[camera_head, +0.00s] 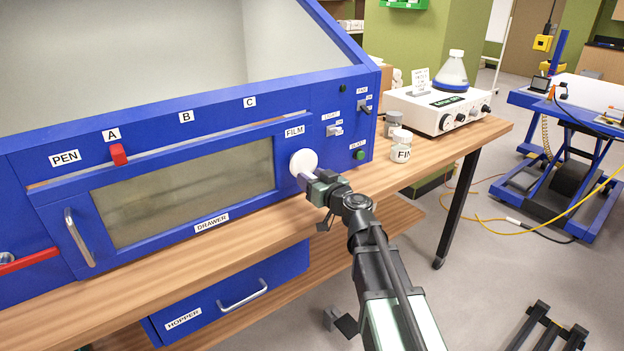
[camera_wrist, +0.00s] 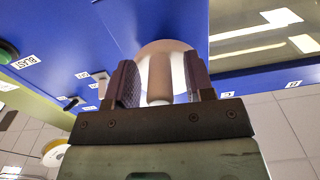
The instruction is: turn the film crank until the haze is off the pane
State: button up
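The film crank (camera_head: 303,160) is a white round disc below the FILM label on the blue cabinet front, right of the pane. In the wrist view the crank (camera_wrist: 177,56) shows its pale peg handle pointing toward me. My gripper (camera_head: 306,181) is at the crank. In the wrist view my gripper (camera_wrist: 160,88) is open, one finger on each side of the peg, with a visible gap on both sides. The pane (camera_head: 185,192) looks dull grey-green and hazy. Part of the pane (camera_wrist: 255,42) shows in the wrist view with bright reflections.
A drawer handle (camera_head: 79,238) is at the pane's left. The red slider (camera_head: 118,154) stands at A. Switches and a green BLAST button (camera_head: 360,155) are right of the crank. A labelled jar (camera_head: 401,146) and a white stirrer (camera_head: 445,108) stand on the bench's right.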

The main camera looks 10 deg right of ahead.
grip_shut()
jog(key=shift+a, duration=0.1)
